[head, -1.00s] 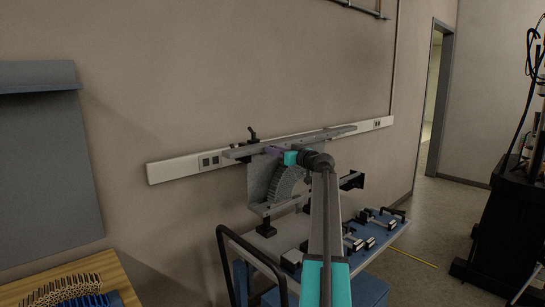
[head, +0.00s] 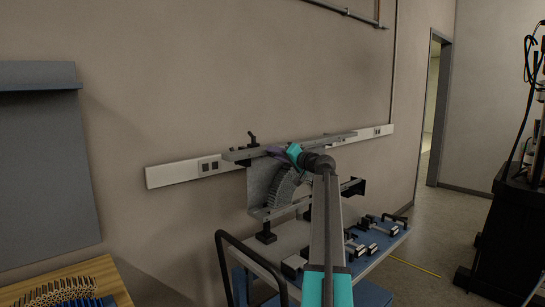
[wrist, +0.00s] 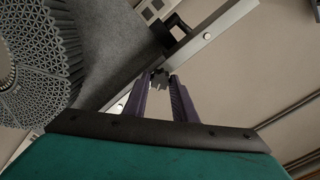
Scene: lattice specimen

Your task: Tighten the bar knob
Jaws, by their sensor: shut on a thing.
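The bar knob (wrist: 160,80) is a small dark knob with a lobed edge, seen in the wrist view between my fingertips. My gripper (wrist: 161,88) is shut on it, with one purple finger on each side. The light metal bar (wrist: 212,34) runs diagonally just beyond the knob. In the head view the bar (head: 335,137) lies across the top of the fixture, and my gripper (head: 277,153) reaches it from the right. The knob itself is hidden there.
A grey lattice specimen (head: 286,184) stands under the bar, against a grey plate. The blue cart (head: 375,240) carries several clamps (head: 362,240). A black cart handle (head: 224,240) rises at the front. A wall rail (head: 180,175) runs close behind the fixture.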

